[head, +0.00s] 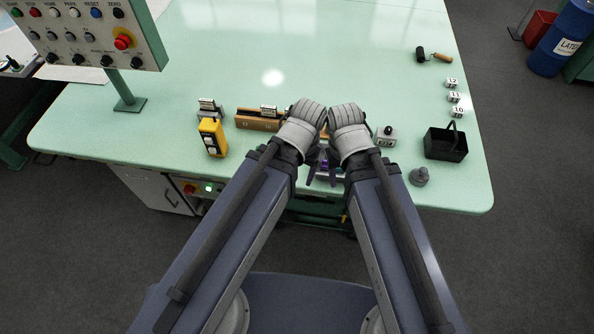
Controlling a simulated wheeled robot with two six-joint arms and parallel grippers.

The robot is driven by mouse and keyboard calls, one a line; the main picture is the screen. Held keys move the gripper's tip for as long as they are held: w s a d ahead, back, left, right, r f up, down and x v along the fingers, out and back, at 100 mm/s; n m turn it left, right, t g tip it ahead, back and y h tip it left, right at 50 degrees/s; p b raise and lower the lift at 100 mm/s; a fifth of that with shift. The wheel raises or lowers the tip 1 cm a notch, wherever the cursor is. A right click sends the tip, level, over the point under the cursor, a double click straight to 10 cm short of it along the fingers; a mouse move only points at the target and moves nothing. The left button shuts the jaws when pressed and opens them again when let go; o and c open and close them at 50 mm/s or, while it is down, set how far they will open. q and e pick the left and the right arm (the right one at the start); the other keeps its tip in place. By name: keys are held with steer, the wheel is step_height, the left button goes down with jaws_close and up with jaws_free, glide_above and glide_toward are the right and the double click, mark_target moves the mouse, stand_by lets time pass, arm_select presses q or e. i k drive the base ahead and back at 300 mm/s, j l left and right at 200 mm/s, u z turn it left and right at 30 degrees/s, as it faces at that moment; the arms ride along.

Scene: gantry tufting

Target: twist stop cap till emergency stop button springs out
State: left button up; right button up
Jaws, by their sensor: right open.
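A red mushroom stop cap (123,41) sits on a yellow ring at the lower right of the grey control panel (85,30), top left. A second red knob (190,189) sits on a small box under the table's front edge, beside a green light; I cannot tell whether either is pressed in. My two arms come up from below and their wrists meet near the table's front edge, far from the panel cap. My right gripper (330,172) is open, its dark purple fingers partly hidden between the wrists. My left gripper is mostly hidden there.
A yellow handheld control (212,138), a wooden block (257,122) and a black basket (446,144) stand on the green table (330,50). A roller (433,55) and number blocks (455,97) lie at the right. The table's middle is clear.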

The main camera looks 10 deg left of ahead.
mark_target(124, 38)
steer(key=u, duration=1.4)
